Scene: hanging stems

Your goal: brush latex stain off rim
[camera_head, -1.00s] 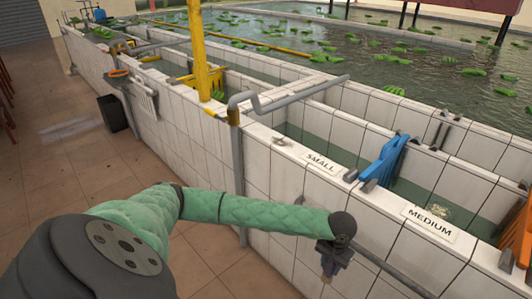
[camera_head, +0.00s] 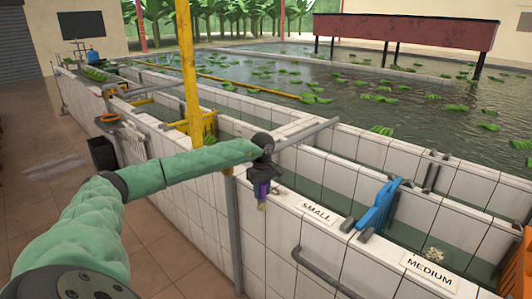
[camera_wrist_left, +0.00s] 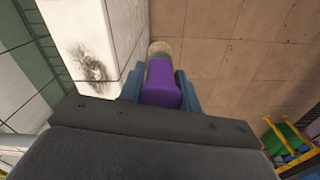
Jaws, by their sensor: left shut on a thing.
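My left gripper (camera_head: 262,189) is shut on a brush with a purple handle (camera_wrist_left: 162,88) and pale tan bristles (camera_wrist_left: 160,48). The bristles point down in the head view, beside the outer edge of the white tiled rim (camera_head: 347,238). The dark latex stain (camera_wrist_left: 90,68) lies on the rim (camera_wrist_left: 75,20) in the left wrist view, left of the brush. The brush tip appears beyond the rim's edge, over the floor side, apart from the stain. In the head view the stain is small and close to the gripper. My right gripper is not in view.
SMALL (camera_head: 316,211) and MEDIUM (camera_head: 430,270) labels lie on the rim. A blue divider piece (camera_head: 380,205) spans the channel to the right. A grey pipe (camera_head: 308,132) and yellow post (camera_head: 190,75) stand near my arm. The tiled floor (camera_head: 45,190) at left is open.

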